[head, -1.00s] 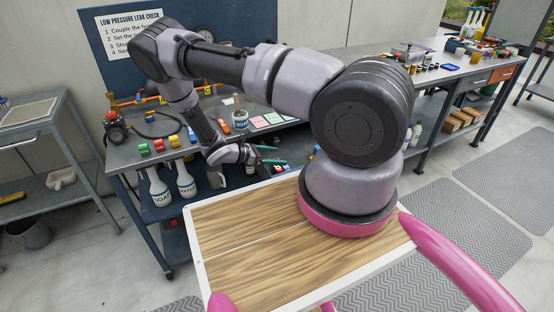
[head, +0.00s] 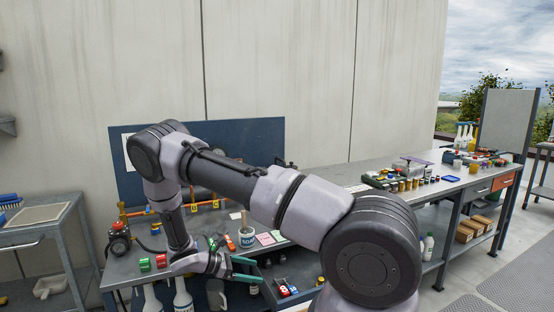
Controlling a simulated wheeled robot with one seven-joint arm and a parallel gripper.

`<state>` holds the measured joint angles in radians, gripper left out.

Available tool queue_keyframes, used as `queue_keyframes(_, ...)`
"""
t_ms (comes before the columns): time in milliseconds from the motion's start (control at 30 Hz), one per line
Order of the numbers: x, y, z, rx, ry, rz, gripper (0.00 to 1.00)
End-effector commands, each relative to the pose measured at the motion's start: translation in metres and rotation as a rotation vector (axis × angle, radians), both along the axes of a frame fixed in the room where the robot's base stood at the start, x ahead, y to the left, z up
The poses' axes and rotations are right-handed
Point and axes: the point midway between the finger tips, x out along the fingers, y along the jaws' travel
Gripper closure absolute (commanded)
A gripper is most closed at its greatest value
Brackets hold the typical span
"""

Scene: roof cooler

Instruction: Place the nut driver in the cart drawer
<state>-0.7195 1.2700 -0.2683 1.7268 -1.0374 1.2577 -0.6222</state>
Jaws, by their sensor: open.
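My gripper (head: 260,270) is open, with two teal fingers apart and pointing right. It is at the front edge of the near workbench (head: 120,275), below a white mug in the picture, and I see nothing between its fingers. I cannot pick out the nut driver for certain; a small orange-red item (head: 229,243) lies on the bench left of the mug, too small to name. A grey cart (head: 50,236) stands at the left with a handle on its front; its drawer looks shut. My arm hides part of the bench.
A tray of small items (head: 288,287) sits below. A long bench (head: 450,175) with an orange drawer front stretches right.

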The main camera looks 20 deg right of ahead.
Motion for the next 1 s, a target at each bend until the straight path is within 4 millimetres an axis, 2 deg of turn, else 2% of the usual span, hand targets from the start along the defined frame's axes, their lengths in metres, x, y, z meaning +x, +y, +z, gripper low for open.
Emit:
queue_keyframes(33, 0.004, 0.003, 0.018, 0.042, -0.037, -0.045, 0.06)
queue_keyframes(167, 0.008, 0.007, 0.072, 0.169, -0.154, -0.197, 0.06)
queue_keyframes(467, -0.003, 0.008, 0.201, 0.465, -0.435, -0.558, 0.06)
queue_keyframes(600, -0.016, 0.004, 0.259, 0.595, -0.565, -0.716, 0.06)
queue_keyframes(767, -0.039, -0.002, 0.323, 0.742, -0.716, -0.889, 0.06)
queue_keyframes(1000, -0.086, -0.013, 0.405, 0.96, -0.94, -1.126, 0.06)
